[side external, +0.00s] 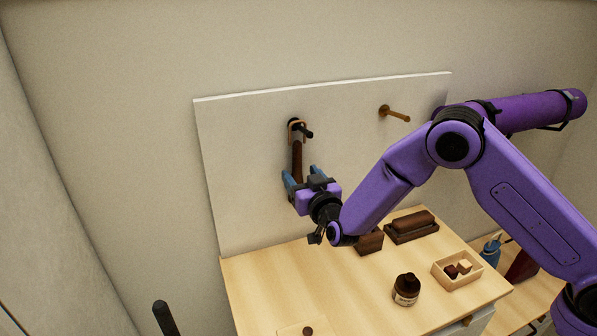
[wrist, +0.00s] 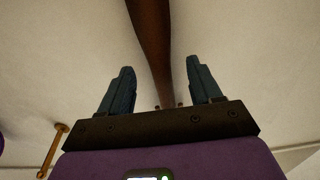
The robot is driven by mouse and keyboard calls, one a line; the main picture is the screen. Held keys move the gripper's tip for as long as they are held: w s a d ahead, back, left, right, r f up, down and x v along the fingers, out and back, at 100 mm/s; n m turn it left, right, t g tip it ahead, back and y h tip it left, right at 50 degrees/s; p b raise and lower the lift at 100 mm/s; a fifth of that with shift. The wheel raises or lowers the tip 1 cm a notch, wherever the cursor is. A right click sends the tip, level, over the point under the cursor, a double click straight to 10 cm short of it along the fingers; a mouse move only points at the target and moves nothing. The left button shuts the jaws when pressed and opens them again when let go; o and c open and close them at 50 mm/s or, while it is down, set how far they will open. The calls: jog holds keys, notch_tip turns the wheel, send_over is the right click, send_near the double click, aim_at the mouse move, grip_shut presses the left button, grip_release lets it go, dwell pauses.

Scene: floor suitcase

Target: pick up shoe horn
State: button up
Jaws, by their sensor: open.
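The shoe horn (side external: 297,160) is a long dark brown piece hanging by a tan loop from a dark peg (side external: 304,131) on the white board. Its lower end is hidden behind my gripper in the side view. My gripper (side external: 303,176) is open, with its blue fingers on either side of the shoe horn's lower part. In the wrist view the shoe horn (wrist: 152,45) runs down between the two open fingers (wrist: 158,88), with a gap on each side. I cannot tell how deep between the fingers it sits.
A second, empty wooden peg (side external: 395,113) sticks out of the white board (side external: 245,150) to the right. A dark rod end (side external: 165,318) stands at lower left.

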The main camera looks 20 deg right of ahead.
grip_shut()
jog(key=shift+r, duration=0.15)
jog(key=shift+r, duration=0.55)
jog(key=s, duration=1.8)
